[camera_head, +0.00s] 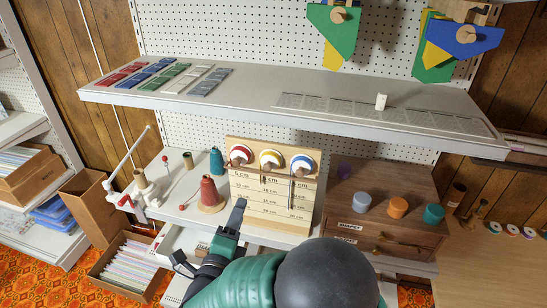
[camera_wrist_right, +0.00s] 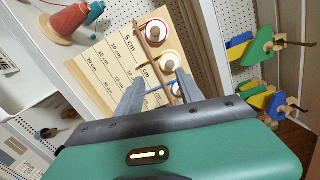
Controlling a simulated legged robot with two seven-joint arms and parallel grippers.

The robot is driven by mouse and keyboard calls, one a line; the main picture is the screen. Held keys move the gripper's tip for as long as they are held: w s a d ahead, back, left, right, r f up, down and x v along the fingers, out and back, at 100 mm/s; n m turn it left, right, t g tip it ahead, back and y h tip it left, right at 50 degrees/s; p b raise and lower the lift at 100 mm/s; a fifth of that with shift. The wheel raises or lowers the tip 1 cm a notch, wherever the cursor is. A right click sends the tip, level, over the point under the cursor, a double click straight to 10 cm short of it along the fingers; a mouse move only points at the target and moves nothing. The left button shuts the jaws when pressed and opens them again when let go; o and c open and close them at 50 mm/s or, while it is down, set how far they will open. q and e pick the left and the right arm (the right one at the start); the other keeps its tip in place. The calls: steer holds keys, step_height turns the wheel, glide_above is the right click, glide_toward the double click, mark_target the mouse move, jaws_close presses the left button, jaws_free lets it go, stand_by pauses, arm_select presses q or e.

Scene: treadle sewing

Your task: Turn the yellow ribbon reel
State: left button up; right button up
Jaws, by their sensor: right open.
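The yellow ribbon reel (camera_head: 270,157) is the middle one of three on an upright wooden board (camera_head: 262,213) marked in centimetres. It has a yellow rim, a white face and a wooden knob. It also shows in the right wrist view (camera_wrist_right: 173,57). My right gripper (camera_head: 241,203) is in front of the board, below and left of the yellow reel. My left gripper is not in view.
A red-rimmed reel (camera_head: 239,153) and a blue-rimmed reel (camera_head: 303,162) flank the yellow one. A red thread cone (camera_head: 209,192) stands left of the board. A wooden drawer cabinet (camera_head: 345,224) stands at right. A shelf (camera_head: 250,103) overhangs the board.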

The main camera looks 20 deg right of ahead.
steer(key=s+d+r+m+h, duration=0.1)
steer(key=d, duration=0.1)
steer(key=p, duration=0.6)
glide_toward(267, 170)
steer(key=x, duration=0.7)
steer(key=shift+w+a+r, duration=0.1)
steer(key=shift+w+r, duration=0.15)
steer(key=shift+w, duration=0.1)
steer(key=shift+w+d, duration=0.25)
steer(key=shift+w, duration=0.1)
steer(key=shift+w+d+f, duration=0.1)
steer(key=shift+w+d, duration=0.05)
steer(key=shift+d, duration=0.35)
steer(key=c, duration=0.4)
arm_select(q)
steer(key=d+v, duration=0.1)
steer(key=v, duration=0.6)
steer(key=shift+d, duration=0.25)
arm_select(e)
steer(key=shift+a, duration=0.1)
jaws_close()
